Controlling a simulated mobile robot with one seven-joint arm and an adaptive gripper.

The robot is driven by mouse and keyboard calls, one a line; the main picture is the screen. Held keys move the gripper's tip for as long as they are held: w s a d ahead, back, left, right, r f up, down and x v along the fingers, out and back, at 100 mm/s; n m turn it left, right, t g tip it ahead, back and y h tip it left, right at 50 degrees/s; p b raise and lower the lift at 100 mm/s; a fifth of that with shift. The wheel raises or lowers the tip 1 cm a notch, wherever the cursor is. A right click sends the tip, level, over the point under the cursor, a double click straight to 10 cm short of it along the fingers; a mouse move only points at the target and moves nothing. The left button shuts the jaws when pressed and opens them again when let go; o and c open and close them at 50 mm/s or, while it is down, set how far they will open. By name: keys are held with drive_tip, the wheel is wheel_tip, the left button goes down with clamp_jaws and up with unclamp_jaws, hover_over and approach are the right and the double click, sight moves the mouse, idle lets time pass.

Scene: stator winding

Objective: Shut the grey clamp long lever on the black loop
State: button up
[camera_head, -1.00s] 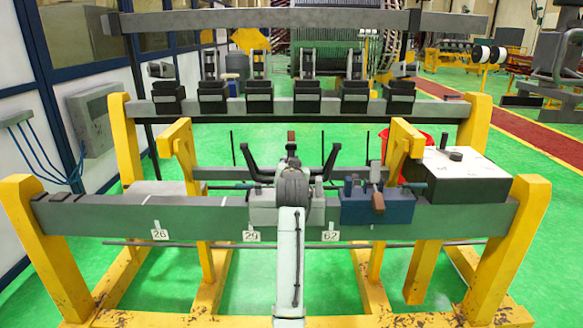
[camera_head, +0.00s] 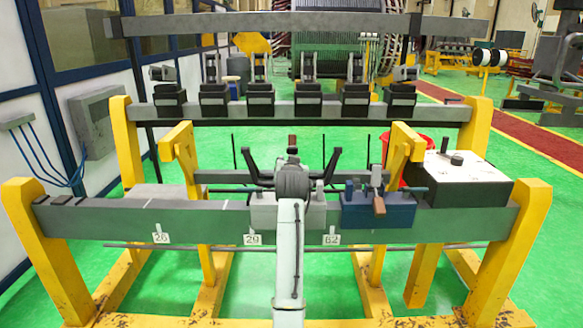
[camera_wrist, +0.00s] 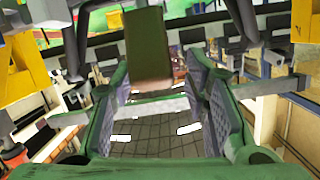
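The grey clamp (camera_head: 263,216) sits on the front grey beam, partly hidden behind my arm. Its long lever stands upright beyond my wrist, and its brown handle (camera_head: 291,141) shows above it. My gripper (camera_head: 291,156) is open, with its dark fingers spread left and right of the lever. In the wrist view my gripper (camera_wrist: 157,72) has its pads apart, and a brown-ended handle (camera_wrist: 148,50) stands in the gap, nearer the left finger. I see no pad pressing on it. The black loop cannot be made out; my arm and gripper cover that area.
A blue clamp (camera_head: 378,213) with a brown-handled lever stands just right of the grey clamp. A white-topped black box (camera_head: 458,180) is farther right. Yellow posts (camera_head: 183,150) rise behind the beam.

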drive_tip(key=shift+o, duration=0.2)
drive_tip(key=shift+d+f, duration=0.15)
drive_tip(key=shift+d, duration=0.05)
drive_tip(key=shift+s, duration=0.3)
drive_tip(key=v, duration=1.1)
drive_tip(key=shift+s+r, duration=0.2)
